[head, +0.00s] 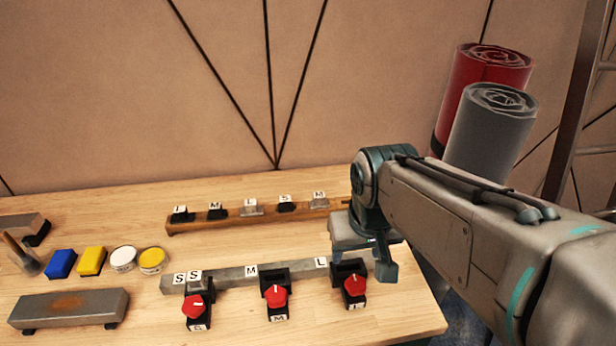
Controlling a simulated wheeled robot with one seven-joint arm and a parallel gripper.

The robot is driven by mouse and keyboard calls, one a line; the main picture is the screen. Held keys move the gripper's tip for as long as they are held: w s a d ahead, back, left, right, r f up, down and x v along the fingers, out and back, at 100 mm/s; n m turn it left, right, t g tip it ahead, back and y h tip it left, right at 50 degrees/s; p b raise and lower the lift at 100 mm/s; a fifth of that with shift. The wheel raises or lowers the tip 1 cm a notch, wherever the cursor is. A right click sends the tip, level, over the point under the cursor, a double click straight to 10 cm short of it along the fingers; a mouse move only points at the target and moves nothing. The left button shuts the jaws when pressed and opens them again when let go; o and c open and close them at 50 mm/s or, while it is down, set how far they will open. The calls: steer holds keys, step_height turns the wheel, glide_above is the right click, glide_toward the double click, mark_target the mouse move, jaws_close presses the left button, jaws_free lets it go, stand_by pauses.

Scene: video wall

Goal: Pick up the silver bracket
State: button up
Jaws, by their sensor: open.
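On the wooden back rail (190,226) sits a row of small lettered brackets. A silver bracket marked L (251,208) is in the middle of the row, and another silver one marked M (319,201) is near the right end. The others there are black. A further silver piece (194,287) sits at the left of the grey front rail, by an S label. I cannot tell which silver piece is meant. My gripper (372,255) is open, above the right part of the table, right of the silver M bracket. My arm partly hides its fingers, and I see nothing held.
Three clamps with red knobs (275,297) line the front rail (228,277). A blue block (61,264), a yellow block (92,261), two round tins (123,259) and a rust-marked grey bar (68,306) lie left. Rolls (490,125) stand behind my arm.

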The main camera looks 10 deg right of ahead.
steer(key=w+r+b, duration=0.1)
steer(key=w+r, duration=0.2)
steer(key=w, duration=0.6)
steer(key=g+b, duration=0.3)
glide_above(319, 194)
step_height(319, 194, down, 7)
step_height(319, 194, down, 8)
steer(key=shift+w+a+f+b, duration=0.1)
steer(key=shift+a+f+b, duration=0.05)
steer(key=shift+f+b, duration=0.15)
steer(key=shift+s+f, duration=0.15)
steer(key=shift+f, duration=1.2)
steer(key=shift+s+f, duration=0.1)
steer(key=shift+f, duration=1.2)
steer(key=c, duration=0.8)
